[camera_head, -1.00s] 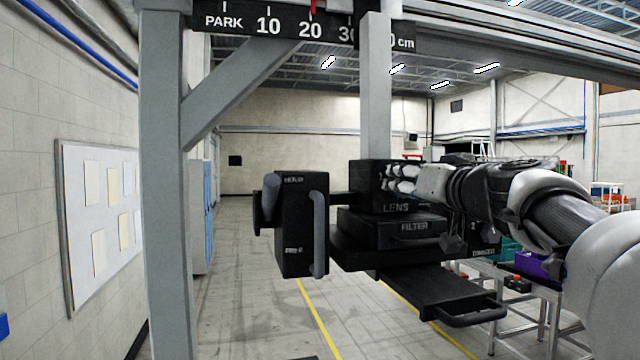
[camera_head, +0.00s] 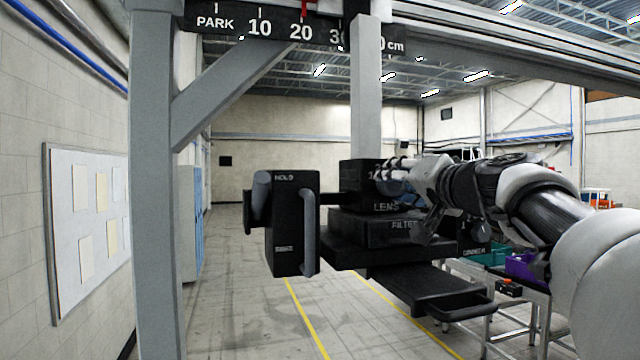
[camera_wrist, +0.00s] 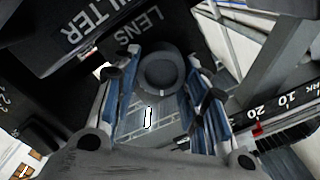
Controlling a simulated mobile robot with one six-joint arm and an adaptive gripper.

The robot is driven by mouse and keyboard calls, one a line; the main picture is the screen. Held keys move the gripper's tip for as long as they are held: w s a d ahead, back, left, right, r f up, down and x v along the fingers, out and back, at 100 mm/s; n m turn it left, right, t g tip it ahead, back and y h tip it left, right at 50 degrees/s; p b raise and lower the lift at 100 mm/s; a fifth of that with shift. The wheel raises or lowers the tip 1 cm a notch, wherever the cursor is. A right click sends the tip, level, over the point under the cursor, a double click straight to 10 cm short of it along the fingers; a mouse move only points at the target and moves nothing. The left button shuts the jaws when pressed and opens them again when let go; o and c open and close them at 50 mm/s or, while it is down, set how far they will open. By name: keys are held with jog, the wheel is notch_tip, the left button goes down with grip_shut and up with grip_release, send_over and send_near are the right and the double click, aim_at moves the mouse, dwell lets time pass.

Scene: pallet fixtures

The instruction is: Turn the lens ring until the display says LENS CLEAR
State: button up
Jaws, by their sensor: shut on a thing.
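The black hanging camera head carries a block marked LENS (camera_head: 368,198). In the wrist view the lens ring (camera_wrist: 163,72) is a dark round ring with a small light mark on its near rim. My gripper (camera_head: 393,173) reaches in from the right at the front of this block. Its two blue-padded fingers are on either side of the ring in the wrist view, shut on it. In the head view the fingers and wrist hide most of the ring. No display reading LENS CLEAR can be made out in either view.
A FILTER block (camera_head: 365,228) and a lower drawer with a handle (camera_head: 440,300) sit beneath. A box marked HOLD (camera_head: 290,222) with a vertical handle hangs to the left. A grey post (camera_head: 157,190) and ruler beam (camera_head: 270,28) frame the rig. A table with bins (camera_head: 520,268) stands right.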

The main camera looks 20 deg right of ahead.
dwell(0.3)
jog(key=o, duration=1.1)
jog(key=shift+c, duration=0.2)
notch_tip(320, 180, up, 10)
